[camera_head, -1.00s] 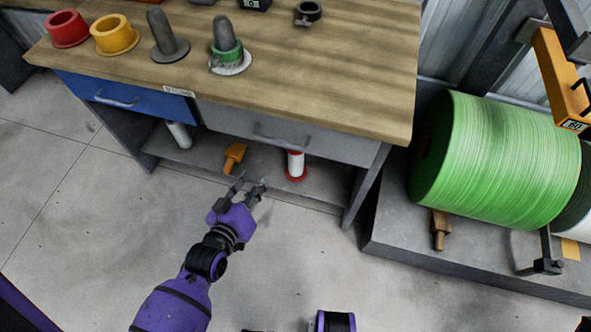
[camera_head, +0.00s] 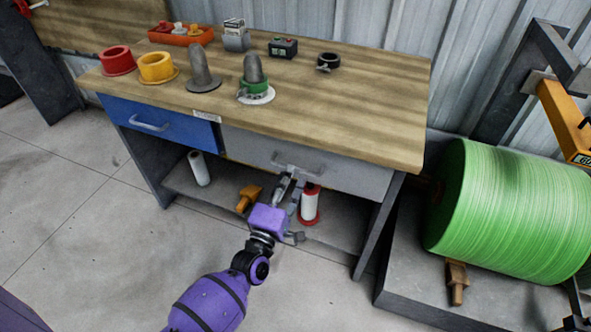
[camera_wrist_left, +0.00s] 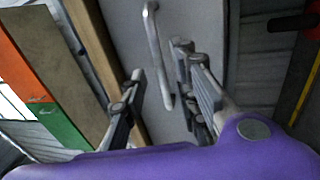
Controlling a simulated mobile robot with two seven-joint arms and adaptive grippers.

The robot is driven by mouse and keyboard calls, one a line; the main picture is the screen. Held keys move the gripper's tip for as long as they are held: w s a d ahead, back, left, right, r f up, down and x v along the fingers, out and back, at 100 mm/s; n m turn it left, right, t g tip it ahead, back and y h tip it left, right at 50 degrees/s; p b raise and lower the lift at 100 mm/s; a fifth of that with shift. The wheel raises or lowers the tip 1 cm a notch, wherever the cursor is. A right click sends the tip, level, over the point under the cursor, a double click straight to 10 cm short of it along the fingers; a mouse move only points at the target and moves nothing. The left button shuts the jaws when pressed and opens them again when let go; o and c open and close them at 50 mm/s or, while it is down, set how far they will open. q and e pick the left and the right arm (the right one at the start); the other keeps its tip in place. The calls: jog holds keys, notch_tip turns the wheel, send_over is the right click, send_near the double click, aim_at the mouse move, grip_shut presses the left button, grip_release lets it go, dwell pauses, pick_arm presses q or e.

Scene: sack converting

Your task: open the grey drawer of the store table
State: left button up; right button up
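The store table (camera_head: 390,130) has a wooden top, with a blue drawer at its left and a grey drawer (camera_head: 345,172) at its right. The grey drawer looks shut, its front in line with the blue one. Its bar handle (camera_head: 296,168) is partly hidden by my left gripper (camera_head: 286,180), which is just in front of it. In the left wrist view the handle (camera_wrist_left: 155,50) lies between the two spread fingers of my left gripper (camera_wrist_left: 160,95). I see a gap on both sides of the handle. My right gripper is not in view.
The blue drawer (camera_head: 165,124) is shut. A white roll with red flanges (camera_head: 309,204) and an orange tool (camera_head: 248,197) are on the lower shelf (camera_head: 225,185). A large green reel (camera_head: 510,210) stands at the right. The floor in front is clear.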

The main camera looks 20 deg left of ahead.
pick_arm(q)
jog(key=shift+w+d+r, duration=0.1)
jog(key=shift+w+r, duration=0.05)
jog(key=shift+w, duration=0.75)
jog(key=shift+w+r, duration=0.15)
jog(key=shift+w, duration=0.7)
grip_shut()
